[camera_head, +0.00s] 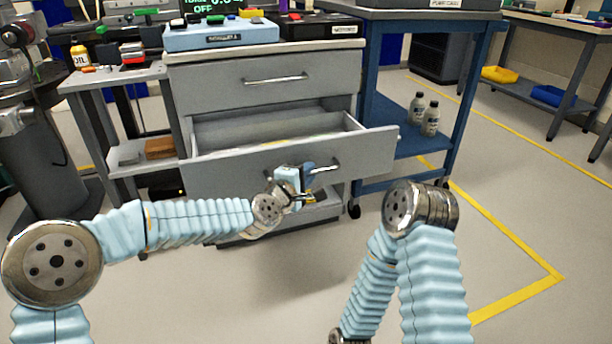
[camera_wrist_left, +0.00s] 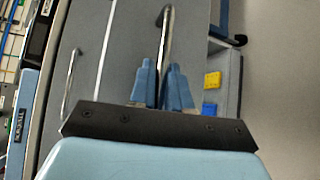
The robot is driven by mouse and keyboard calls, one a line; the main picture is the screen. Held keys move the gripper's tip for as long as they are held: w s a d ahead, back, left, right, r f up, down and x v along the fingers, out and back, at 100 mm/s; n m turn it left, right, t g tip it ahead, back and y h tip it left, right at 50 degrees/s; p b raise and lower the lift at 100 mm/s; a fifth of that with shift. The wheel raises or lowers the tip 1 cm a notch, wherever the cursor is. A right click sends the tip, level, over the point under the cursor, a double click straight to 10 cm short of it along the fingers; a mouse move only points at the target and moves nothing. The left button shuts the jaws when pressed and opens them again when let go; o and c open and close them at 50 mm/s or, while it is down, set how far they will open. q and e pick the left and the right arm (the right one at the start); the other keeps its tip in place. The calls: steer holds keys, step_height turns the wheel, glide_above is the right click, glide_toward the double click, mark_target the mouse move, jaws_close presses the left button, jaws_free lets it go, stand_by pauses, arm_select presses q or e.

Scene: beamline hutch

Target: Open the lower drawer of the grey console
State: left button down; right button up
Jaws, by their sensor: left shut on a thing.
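The grey console (camera_head: 215,91) stands ahead of me, with its upper drawer (camera_head: 240,95) closed flush. Its lower drawer (camera_head: 225,176) is pulled out well past the body, and part of its inside shows, with some flat pale items at the bottom. My left gripper (camera_head: 304,178) is shut on the lower drawer's metal handle (camera_head: 326,168). In the left wrist view, the blue fingertips (camera_wrist_left: 163,84) are on either side of the handle bar (camera_wrist_left: 167,30). My right arm is folded at the lower right of the head view, and its gripper is out of the frame.
A blue cart (camera_head: 367,90) with two bottles (camera_head: 430,118) on its shelf stands right of the console. A grey side table (camera_head: 112,75) stands at left. Yellow and blue blocks (camera_wrist_left: 212,80) show beyond the fingers. The floor at front right is clear.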

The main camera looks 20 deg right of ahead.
arm_select(q)
steer(key=shift+s, duration=0.15)
steer(key=c, duration=1.2)
jaws_free()
steer(key=v, duration=1.4)
